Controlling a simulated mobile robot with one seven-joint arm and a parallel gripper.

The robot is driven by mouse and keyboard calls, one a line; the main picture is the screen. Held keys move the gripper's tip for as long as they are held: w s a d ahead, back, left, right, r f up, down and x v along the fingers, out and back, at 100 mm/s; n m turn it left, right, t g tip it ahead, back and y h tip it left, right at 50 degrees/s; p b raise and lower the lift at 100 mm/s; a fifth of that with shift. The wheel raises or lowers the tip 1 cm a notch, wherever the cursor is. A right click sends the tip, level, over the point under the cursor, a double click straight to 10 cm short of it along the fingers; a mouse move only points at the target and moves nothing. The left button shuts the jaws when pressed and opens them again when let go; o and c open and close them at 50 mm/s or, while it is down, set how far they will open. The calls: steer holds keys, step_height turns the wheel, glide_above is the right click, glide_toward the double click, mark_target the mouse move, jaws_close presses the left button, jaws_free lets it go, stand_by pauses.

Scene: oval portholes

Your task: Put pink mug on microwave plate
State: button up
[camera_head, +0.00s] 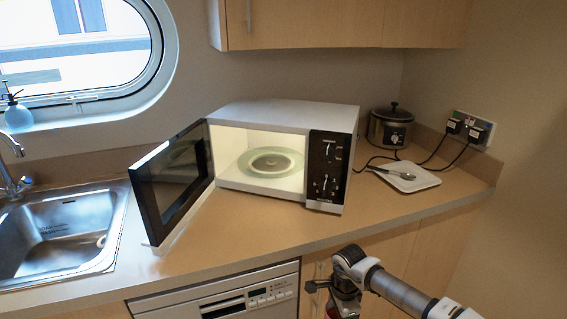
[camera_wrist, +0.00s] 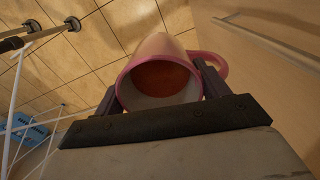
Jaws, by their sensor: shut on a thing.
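The pink mug (camera_wrist: 158,48) is between the fingers of my gripper (camera_wrist: 160,92) in the wrist view. Its open mouth faces the camera, and its handle (camera_wrist: 212,62) is at the right. My gripper is shut on it. In the head view my arm is at the bottom right, below the counter's front edge, and the mug cannot be made out there. The microwave (camera_head: 285,115) stands on the counter with its door (camera_head: 172,180) swung open to the left. Its round plate (camera_head: 271,162) lies inside the lit cavity and looks empty.
A sink (camera_head: 62,232) is at the left. Counter (camera_head: 260,235) before the microwave is clear. A wall cupboard (camera_head: 340,22) hangs above.

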steer(key=s+a+f+n+b, duration=0.15)
steer(key=a+f+n, duration=0.25)
steer(key=f+n, duration=0.5)
steer(key=s+a+f+n+b, duration=0.1)
steer(key=s+a+f+n, duration=0.4)
steer(key=f, duration=0.6)
steer(key=w+a+r+n, duration=0.1)
steer(key=w+a+r, duration=0.4)
steer(key=w+a, duration=0.1)
steer(key=shift+w+n, duration=0.35)
steer(key=shift+n, duration=0.05)
